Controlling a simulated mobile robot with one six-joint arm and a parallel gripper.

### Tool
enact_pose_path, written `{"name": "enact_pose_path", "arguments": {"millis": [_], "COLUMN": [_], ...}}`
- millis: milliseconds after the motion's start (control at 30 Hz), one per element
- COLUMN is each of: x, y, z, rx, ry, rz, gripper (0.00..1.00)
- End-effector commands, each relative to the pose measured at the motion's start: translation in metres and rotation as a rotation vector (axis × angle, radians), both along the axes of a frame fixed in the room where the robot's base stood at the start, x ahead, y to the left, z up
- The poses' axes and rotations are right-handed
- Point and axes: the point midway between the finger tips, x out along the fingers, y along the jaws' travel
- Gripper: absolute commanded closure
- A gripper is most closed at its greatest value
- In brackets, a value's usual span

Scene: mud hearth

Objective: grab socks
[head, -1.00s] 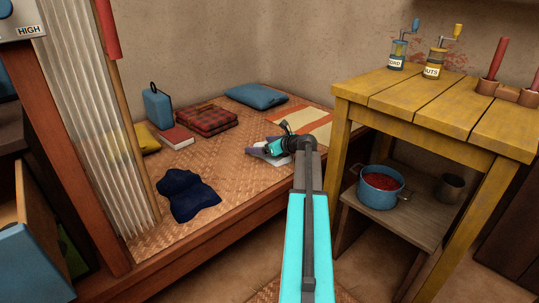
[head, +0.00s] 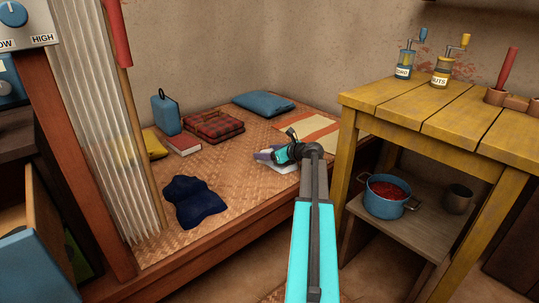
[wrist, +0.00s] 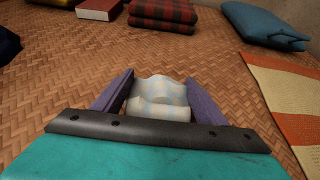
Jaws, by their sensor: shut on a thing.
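The socks (wrist: 160,98) are a pale white bundle with faint blue and cream stripes. In the wrist view they sit between the two purple fingers of my gripper (wrist: 158,92), which is shut on them. In the head view the gripper (head: 264,155) is low over the woven mat of the bed, and a pale patch of the socks (head: 282,167) shows beside and below it. My arm and the gripper body hide part of them. I cannot tell whether the socks still touch the mat.
On the woven mat (head: 240,180) lie dark blue cloth (head: 193,203), a red book (head: 184,145), a folded plaid blanket (head: 214,127), a blue pillow (head: 263,104) and a striped mat (head: 306,130). A yellow table (head: 440,115) with a shelf stands right.

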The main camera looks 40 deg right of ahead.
Motion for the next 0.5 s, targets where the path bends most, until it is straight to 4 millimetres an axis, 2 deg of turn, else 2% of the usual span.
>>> {"name": "enact_pose_path", "arguments": {"millis": [467,500], "x": [0.0,-0.005], "y": [0.0,0.002], "z": [0.039,0.037], "rx": [0.0,0.001], "ry": [-0.001,-0.001], "rz": [0.0,-0.001], "gripper": [0.62,0.62]}}
